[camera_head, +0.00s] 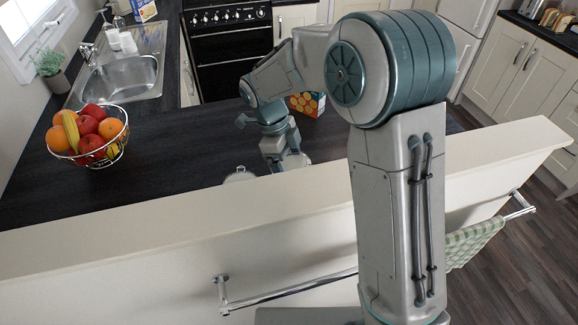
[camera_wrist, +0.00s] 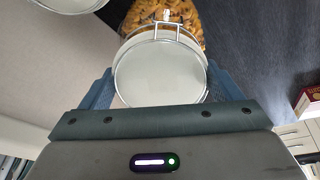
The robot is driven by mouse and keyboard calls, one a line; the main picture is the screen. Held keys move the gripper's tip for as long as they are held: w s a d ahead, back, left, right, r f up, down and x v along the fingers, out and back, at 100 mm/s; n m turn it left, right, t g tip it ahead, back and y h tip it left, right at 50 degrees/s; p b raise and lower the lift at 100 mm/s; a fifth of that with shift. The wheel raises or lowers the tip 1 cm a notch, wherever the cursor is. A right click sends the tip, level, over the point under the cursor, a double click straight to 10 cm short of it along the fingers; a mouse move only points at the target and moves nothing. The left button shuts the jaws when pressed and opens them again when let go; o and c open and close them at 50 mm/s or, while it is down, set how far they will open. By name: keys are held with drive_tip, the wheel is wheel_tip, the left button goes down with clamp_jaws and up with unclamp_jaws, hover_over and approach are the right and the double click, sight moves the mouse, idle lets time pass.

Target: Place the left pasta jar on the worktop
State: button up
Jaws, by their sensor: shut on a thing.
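A glass pasta jar (camera_wrist: 160,73) with a pale round lid and a wire clip sits between my gripper's fingers (camera_wrist: 158,88) in the wrist view. Pasta shows through its glass beyond the lid. A second similar lid (camera_wrist: 72,3) is cut off at the top left of that view. In the head view my gripper (camera_head: 286,160) is low over the worktop (camera_head: 190,150), just behind the pale ledge. A jar lid (camera_head: 240,175) shows to its left, mostly hidden by the ledge. Whether the held jar touches a surface is hidden.
The raised pale ledge (camera_head: 150,223) runs along the near side of the worktop. A wire fruit bowl (camera_head: 88,133) stands at the left. An orange patterned box (camera_head: 308,103) stands behind my gripper. The dark worktop between bowl and gripper is clear.

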drive_tip(key=shift+w+f, duration=0.1)
drive_tip(key=shift+f, duration=0.75)
drive_tip(key=shift+f, duration=0.3)
drive_tip(key=o, duration=1.9)
drive_tip(key=shift+r, duration=0.15)
drive_tip(key=shift+r, duration=0.2)
drive_tip(key=b+v, duration=0.1)
drive_tip(key=v, duration=1)
drive_tip(key=shift+a+r+b, duration=0.15)
drive_tip(key=shift+r+b, duration=0.2)
drive_tip(key=shift+r, duration=0.05)
